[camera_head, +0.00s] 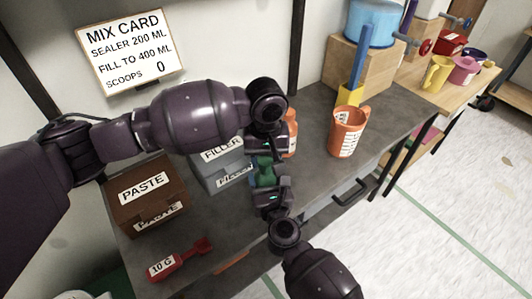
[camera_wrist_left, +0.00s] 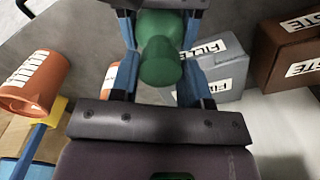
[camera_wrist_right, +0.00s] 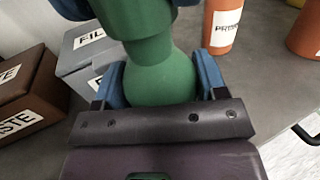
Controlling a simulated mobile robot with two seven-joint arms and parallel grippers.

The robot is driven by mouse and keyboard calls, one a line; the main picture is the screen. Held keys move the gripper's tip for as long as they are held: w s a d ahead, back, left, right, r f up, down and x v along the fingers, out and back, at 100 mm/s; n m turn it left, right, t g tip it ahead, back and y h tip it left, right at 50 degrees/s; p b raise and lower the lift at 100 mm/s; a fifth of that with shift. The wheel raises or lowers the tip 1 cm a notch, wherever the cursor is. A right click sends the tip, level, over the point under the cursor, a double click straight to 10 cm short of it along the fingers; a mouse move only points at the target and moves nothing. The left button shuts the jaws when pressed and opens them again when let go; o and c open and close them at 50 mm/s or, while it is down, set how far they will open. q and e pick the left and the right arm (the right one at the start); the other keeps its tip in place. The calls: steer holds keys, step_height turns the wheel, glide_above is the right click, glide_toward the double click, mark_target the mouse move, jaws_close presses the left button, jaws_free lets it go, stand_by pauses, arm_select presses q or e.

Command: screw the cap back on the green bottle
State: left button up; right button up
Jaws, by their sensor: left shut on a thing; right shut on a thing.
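The green bottle (camera_head: 264,174) is held between my two grippers in the head view. My right gripper (camera_head: 272,190) is shut on its rounded body, which shows close up in the right wrist view (camera_wrist_right: 160,82). My left gripper (camera_head: 266,150) is shut on a green part at the other end, apparently the cap (camera_wrist_left: 160,64), with one blue finger on each side. The cap and bottle look the same green and appear in line. I cannot tell the seam between them or whether the threads are engaged.
The grey filler box (camera_head: 218,162) and brown paste box (camera_head: 150,192) stand left of the grippers. An orange bottle (camera_wrist_right: 222,25) is close behind. An orange cup (camera_head: 347,133) stands right, and a red scoop (camera_head: 178,262) lies near the front. The grey tabletop (camera_head: 385,125) has free room right.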

arm_select(q)
steer(key=shift+f, duration=0.5)
stand_by(0.7)
